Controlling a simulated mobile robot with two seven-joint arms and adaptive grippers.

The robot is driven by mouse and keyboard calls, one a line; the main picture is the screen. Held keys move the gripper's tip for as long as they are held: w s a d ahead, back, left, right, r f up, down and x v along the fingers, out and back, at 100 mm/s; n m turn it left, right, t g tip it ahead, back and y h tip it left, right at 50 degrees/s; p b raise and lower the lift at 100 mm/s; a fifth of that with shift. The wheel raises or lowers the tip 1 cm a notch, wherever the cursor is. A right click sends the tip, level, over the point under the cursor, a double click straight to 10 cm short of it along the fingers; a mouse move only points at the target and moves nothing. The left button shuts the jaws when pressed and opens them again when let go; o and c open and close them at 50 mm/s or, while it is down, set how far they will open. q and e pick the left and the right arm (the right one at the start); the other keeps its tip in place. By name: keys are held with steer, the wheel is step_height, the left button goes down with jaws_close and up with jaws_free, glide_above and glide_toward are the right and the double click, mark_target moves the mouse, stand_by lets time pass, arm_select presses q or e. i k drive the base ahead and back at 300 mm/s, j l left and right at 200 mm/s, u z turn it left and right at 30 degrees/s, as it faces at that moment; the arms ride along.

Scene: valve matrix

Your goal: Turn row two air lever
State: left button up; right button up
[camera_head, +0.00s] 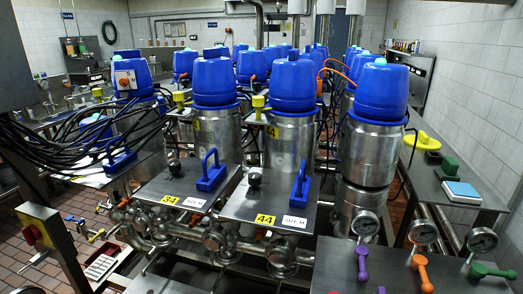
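Three coloured levers stand on a steel panel (390,270) at the front right: a purple lever (362,263), an orange lever (422,274) and a green lever (490,271). No readable label shows which lever is for row two air. Round gauges (366,225) stand behind the levers. Blue handles sit on two steel plates, one (210,174) by the yellow tag 34 (170,199) and one (299,188) by the tag 44 (265,219). Neither of my grippers is in view.
Rows of steel valve cylinders with blue caps (292,82) fill the middle. Black cables (60,145) hang at the left. A yellow box with a red knob (33,234) stands front left. A side table (425,172) at the right holds a yellow object (424,139) and a scale-like block (462,191).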

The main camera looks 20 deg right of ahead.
mark_target(478, 271)
steer(key=z, duration=2.1)
steer(key=k+j+z, duration=0.15)
steer(key=k+j, duration=0.05)
